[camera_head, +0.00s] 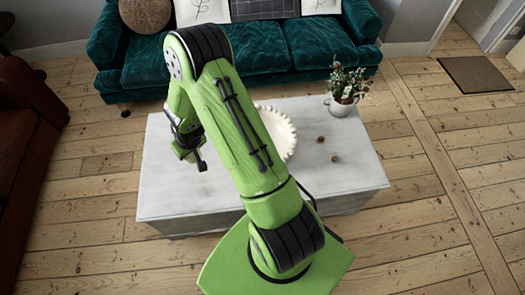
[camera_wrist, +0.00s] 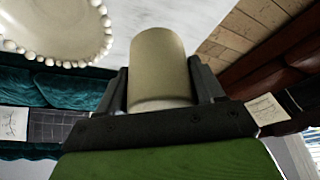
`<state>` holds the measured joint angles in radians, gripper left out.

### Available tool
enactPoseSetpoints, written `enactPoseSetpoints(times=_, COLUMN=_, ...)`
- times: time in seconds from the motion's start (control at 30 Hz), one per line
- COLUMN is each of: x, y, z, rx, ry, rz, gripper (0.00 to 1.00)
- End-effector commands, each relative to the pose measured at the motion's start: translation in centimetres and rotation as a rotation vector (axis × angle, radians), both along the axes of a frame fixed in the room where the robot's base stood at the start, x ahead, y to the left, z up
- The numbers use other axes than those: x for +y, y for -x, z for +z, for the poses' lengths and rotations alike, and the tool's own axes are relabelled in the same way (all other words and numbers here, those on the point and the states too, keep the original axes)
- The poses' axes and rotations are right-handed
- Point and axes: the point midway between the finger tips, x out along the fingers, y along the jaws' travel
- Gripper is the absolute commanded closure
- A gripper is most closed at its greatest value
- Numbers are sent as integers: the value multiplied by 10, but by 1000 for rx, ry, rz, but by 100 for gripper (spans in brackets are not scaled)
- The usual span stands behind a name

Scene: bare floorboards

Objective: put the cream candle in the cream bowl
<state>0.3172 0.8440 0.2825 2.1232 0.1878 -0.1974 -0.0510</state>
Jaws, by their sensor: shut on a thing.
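My gripper (camera_head: 193,160) is over the left part of the white table in the head view. In the wrist view my gripper (camera_wrist: 162,92) is shut on the cream candle (camera_wrist: 160,62), a plain cylinder held between the two fingers. The candle cannot be made out in the head view. The cream bowl (camera_head: 286,132) has a beaded rim and stands on the table, partly hidden behind my arm. It also shows in the wrist view (camera_wrist: 55,28) at the upper left, apart from the candle.
The white table (camera_head: 340,182) also bears a potted plant (camera_head: 345,88) at the back right and two small brown balls (camera_head: 320,139). A teal sofa (camera_head: 270,50) stands behind the table. A brown sofa (camera_head: 28,125) is at the left. The table's right front is clear.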

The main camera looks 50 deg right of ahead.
Motion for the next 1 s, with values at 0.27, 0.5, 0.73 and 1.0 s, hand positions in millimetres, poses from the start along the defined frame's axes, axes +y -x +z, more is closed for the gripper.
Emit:
enactPoseSetpoints(times=0.27, x=-75, y=-29, z=-61, rx=-3, ry=-3, rz=-125, gripper=76)
enactPoseSetpoints(times=0.5, x=-170, y=-41, z=-116, rx=-4, ry=-4, rz=-250, gripper=76)
enactPoseSetpoints(times=0.73, x=-264, y=-31, z=-162, rx=-6, ry=1, rz=-353, gripper=76)
enactPoseSetpoints(times=1.0, x=-320, y=-13, z=-232, rx=-3, ry=5, rz=-405, gripper=76)
